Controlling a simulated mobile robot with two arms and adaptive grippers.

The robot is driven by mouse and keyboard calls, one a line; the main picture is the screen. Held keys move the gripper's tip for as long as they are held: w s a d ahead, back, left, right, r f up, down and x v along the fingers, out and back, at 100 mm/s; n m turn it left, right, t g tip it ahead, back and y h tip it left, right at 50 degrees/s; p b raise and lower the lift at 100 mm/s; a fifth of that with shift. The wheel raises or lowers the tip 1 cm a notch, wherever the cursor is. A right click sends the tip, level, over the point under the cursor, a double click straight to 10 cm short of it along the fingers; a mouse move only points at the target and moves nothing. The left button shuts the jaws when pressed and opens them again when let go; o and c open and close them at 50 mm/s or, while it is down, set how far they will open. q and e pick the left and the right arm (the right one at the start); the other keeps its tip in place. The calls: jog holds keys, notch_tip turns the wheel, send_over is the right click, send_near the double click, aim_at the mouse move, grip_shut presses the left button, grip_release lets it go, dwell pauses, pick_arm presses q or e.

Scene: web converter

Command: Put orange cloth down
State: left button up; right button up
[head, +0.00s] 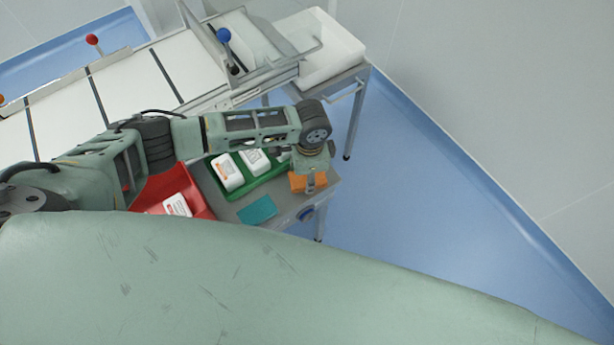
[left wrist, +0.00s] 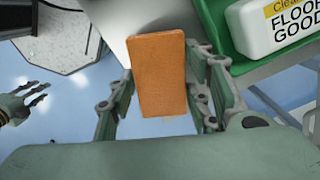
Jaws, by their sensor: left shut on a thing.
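The orange cloth (head: 308,181) is in my left gripper (head: 310,178), over the right end of the small grey table (head: 287,211) in the head view. In the left wrist view the cloth (left wrist: 158,75) is a flat orange rectangle between the two fingers of the left gripper (left wrist: 160,92). The fingers are shut on it. I cannot tell whether the cloth touches the table. A teal cloth (head: 257,210) lies flat on the table to the left of the gripper.
A green tray (head: 213,172) with white packages (head: 228,171) stands left of the gripper. A red tray (head: 187,186) with a white package is further left. A white machine (head: 130,85) stands behind. Blue floor (head: 420,210) is free at the right.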

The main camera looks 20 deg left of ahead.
pick_arm(q)
jog(key=shift+f, duration=0.85)
jog(key=shift+f, duration=0.15)
jog(key=o, duration=1.5)
jog(key=shift+c, duration=0.2)
jog(key=shift+r, duration=0.45)
notch_tip(320, 180, up, 11)
jog(key=shift+d+r, duration=0.2)
